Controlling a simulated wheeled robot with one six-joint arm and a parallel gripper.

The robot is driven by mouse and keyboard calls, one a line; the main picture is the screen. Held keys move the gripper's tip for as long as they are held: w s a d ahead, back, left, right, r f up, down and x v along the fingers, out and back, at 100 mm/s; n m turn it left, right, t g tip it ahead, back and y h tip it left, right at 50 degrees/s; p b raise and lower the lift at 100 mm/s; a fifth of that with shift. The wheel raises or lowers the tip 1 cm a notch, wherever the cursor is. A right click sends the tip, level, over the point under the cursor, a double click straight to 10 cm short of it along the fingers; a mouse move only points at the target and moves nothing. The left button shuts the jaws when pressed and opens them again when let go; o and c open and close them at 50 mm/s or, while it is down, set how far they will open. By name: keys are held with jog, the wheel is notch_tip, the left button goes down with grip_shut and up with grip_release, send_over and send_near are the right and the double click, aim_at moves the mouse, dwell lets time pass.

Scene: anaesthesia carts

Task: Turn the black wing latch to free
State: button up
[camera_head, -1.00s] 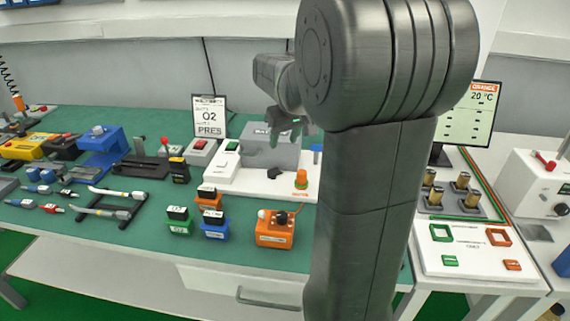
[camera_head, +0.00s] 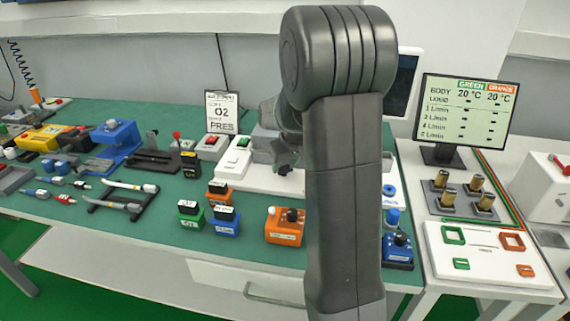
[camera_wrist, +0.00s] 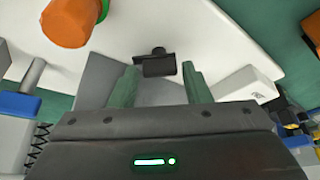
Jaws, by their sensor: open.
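The black wing latch (camera_wrist: 158,64) sits on a white panel (camera_wrist: 135,25). In the wrist view it lies just beyond my gripper's tips, roughly centred between them. My gripper (camera_wrist: 161,80) is open, with its two green fingers apart and nothing held. Whether a finger touches the latch I cannot tell. In the head view my gripper (camera_head: 284,154) hangs over the white panel (camera_head: 237,165), and my arm hides much of that panel. Only a small dark part shows below the gripper there, so the latch's angle is unclear in that view.
An orange knob (camera_wrist: 70,20) stands on the panel at the upper left of the wrist view. An orange box (camera_head: 285,226) and a blue box (camera_head: 398,250) stand near the table's front edge. Bare green tabletop (camera_head: 165,222) lies at the front left.

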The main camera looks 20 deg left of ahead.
jog(key=c, duration=0.7)
jog(key=shift+f+m, duration=0.1)
jog(key=shift+m, duration=0.2)
jog(key=m+t+h+b, duration=0.1)
jog(key=m, duration=0.2)
jog(key=shift+a+f, duration=0.1)
jog(key=shift+a, duration=0.05)
jog(key=shift+a+m+t+h+b, duration=0.1)
jog(key=shift+m+t+h+b, duration=0.35)
jog(key=shift+m+b, duration=1.2)
jog(key=shift+s+m+h+p, duration=0.1)
jog(key=shift+m+h+p, duration=0.15)
jog(key=shift+m+p, duration=0.15)
